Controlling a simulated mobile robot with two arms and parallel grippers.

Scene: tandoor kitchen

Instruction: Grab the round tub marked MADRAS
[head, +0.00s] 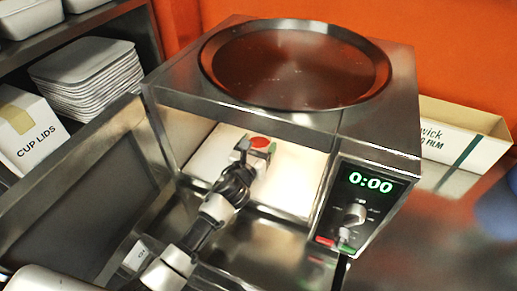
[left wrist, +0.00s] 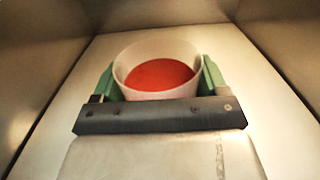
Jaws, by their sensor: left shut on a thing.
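A round white tub (left wrist: 158,54) with red contents stands inside the open microwave (head: 290,135); no marking on it can be read from here. In the head view its red top (head: 260,142) shows between the fingers of my left gripper (head: 257,150). My left gripper is shut on the tub, with its green fingers (left wrist: 208,74) on either side of it. The tub looks upright, on or just above the pale microwave floor (left wrist: 265,70); I cannot tell which. My right gripper is not in view.
The microwave door (head: 85,200) hangs open to the left. A large round pan (head: 295,65) sits on top. The cavity walls are close around my left arm. A CUP LIDS box (head: 25,130) and stacked trays (head: 88,75) stand left; a film box (head: 460,135) is at right.

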